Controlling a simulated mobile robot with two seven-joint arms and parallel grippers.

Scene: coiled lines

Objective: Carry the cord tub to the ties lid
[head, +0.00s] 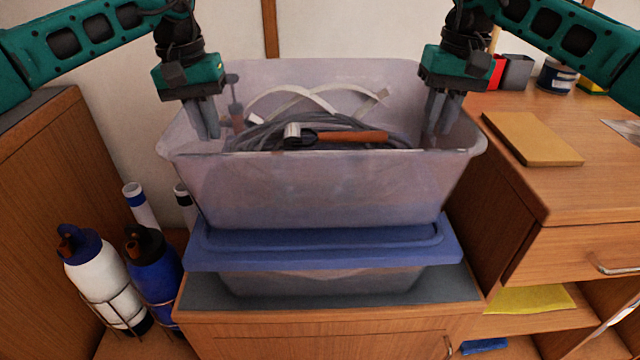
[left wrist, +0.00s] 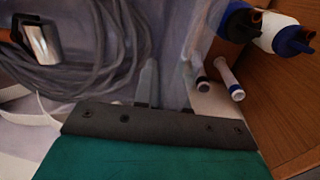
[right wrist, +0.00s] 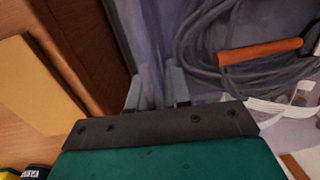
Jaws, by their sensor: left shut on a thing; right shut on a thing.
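The cord tub (head: 320,190) is a clear, purplish open tub holding coiled grey cable (head: 350,126), white strips and an orange-handled tool (head: 350,137). It is upright and directly over the blue ties lid (head: 320,258); I cannot tell whether its base touches the lid. The lid is on a second clear tub (head: 320,282). My left gripper (head: 207,120) is shut on the tub's left wall. My right gripper (head: 440,115) is shut on its right wall. The wrist views show the cable inside, beside the left fingers (left wrist: 150,85) and right fingers (right wrist: 160,85).
The lower tub stands on a dark-topped wooden cabinet (head: 330,325). Bottles in wire holders, one white (head: 95,270) and one blue (head: 155,270), stand low at left. A wooden counter at right bears a tan board (head: 530,137) and small containers (head: 517,72).

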